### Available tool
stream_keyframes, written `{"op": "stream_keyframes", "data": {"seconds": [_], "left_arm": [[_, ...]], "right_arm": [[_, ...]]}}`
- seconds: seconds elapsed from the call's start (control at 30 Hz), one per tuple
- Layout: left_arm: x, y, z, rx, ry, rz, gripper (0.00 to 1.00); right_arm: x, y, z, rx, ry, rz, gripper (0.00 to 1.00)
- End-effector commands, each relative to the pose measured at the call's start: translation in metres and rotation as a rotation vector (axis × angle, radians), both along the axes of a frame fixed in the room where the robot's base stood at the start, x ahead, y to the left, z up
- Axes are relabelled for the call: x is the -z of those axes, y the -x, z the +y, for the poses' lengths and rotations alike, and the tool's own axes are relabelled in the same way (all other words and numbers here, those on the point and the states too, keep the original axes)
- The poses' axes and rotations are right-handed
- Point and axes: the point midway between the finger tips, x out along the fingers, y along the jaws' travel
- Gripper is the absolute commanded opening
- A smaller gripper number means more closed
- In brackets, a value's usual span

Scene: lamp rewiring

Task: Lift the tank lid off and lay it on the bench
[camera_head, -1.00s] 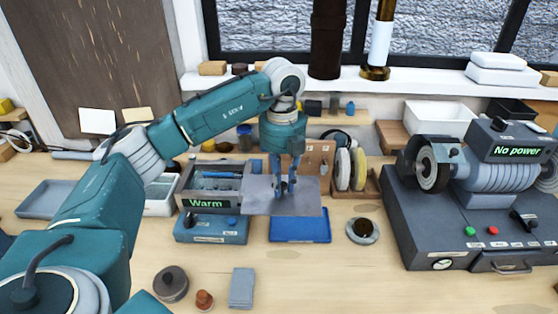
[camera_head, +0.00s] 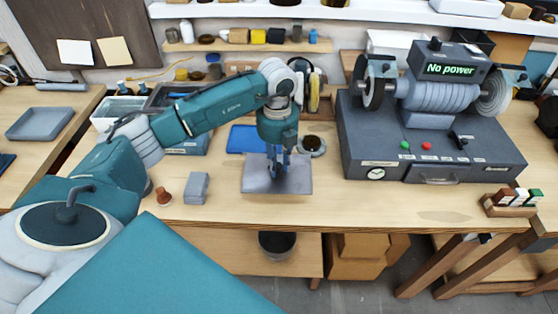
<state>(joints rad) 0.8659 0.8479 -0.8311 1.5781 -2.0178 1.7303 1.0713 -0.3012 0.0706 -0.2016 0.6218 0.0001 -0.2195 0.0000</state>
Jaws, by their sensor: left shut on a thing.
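The tank lid (camera_head: 300,181) is a flat grey plate near the front of the bench (camera_head: 385,207). My left gripper (camera_head: 277,170) points down and is shut on it near its middle. The lid looks level; I cannot tell whether it touches the bench top or hovers just above it. The tank (camera_head: 160,97) is a dark grey open-topped box at the back left, partly hidden behind my left arm. My right gripper is not in view.
A blue mat (camera_head: 240,139) and a small round dish (camera_head: 320,150) lie behind the lid. A grey block (camera_head: 197,188) and a brown knob (camera_head: 163,196) stand to its left. The bench grinder (camera_head: 435,135) is at right.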

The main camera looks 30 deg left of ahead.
Motion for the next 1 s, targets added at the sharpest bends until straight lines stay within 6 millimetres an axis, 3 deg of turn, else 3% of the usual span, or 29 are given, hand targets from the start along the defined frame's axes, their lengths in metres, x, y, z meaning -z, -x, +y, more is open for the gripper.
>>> {"op": "stream_keyframes", "data": {"seconds": [0.23, 0.57, 0.73, 1.0], "left_arm": [[0.015, 0.000, -0.001, 0.001, 0.001, -0.002, 0.00], [0.014, 0.000, -0.001, 0.001, 0.001, -0.001, 0.00], [0.011, 0.000, -0.001, 0.004, 0.002, 0.003, 0.00], [0.024, 0.000, 0.000, 0.005, 0.000, 0.000, 0.00]], "right_arm": [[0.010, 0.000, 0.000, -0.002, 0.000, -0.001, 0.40], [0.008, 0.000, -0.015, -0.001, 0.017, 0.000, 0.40], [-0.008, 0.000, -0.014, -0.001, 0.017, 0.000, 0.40], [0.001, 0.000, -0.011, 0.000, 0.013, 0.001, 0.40]]}}
